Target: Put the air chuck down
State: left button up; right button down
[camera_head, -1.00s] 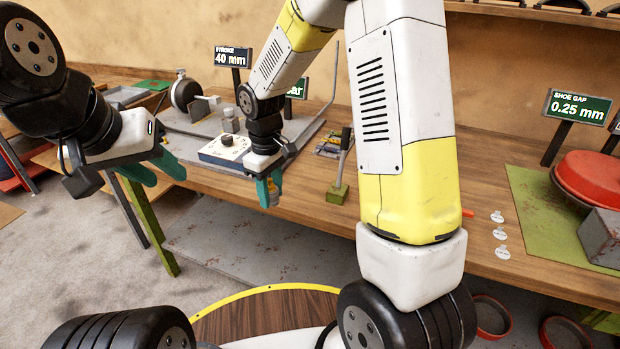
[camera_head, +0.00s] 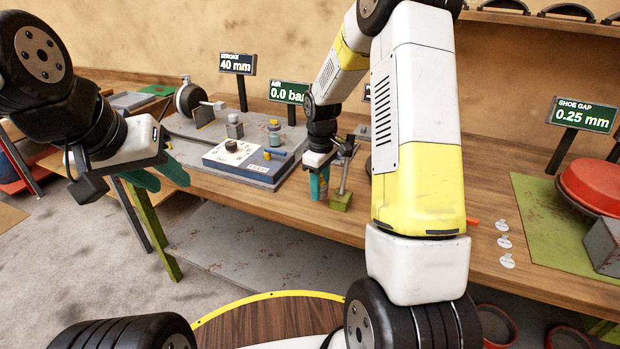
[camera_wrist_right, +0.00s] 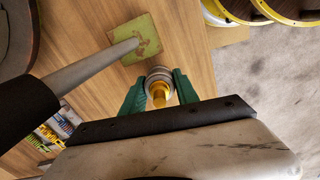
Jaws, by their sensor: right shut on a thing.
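In the right wrist view the air chuck (camera_wrist_right: 158,91), a brass-yellow piece with a grey ringed end, sits between the two teal fingers of my right gripper (camera_wrist_right: 159,84). The fingers are shut on it. In the head view my right gripper (camera_head: 319,187) points down at the bench's front edge, just left of the green block with a lever. The chuck is mostly hidden there, and I cannot tell whether it touches the bench. My left gripper (camera_head: 158,179) is open and empty, left of the bench and away from the chuck.
The green block (camera_head: 341,202) with its upright lever stands close beside my right gripper. A grey plate (camera_head: 266,184) carries a white control box (camera_head: 229,157), and an AIR sign (camera_head: 288,93) reads 0.0 bar. The wooden bench (camera_head: 500,190) has bare room right of my arm.

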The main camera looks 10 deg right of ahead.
jog(key=shift+f, duration=0.65)
jog(key=shift+f, duration=0.1)
jog(key=shift+s+f, duration=0.1)
jog(key=shift+f, duration=0.45)
jog(key=c, duration=1.1)
grip_release()
jog(key=shift+o, duration=0.9)
jog(key=shift+f, duration=0.1)
jog(key=shift+s, duration=0.1)
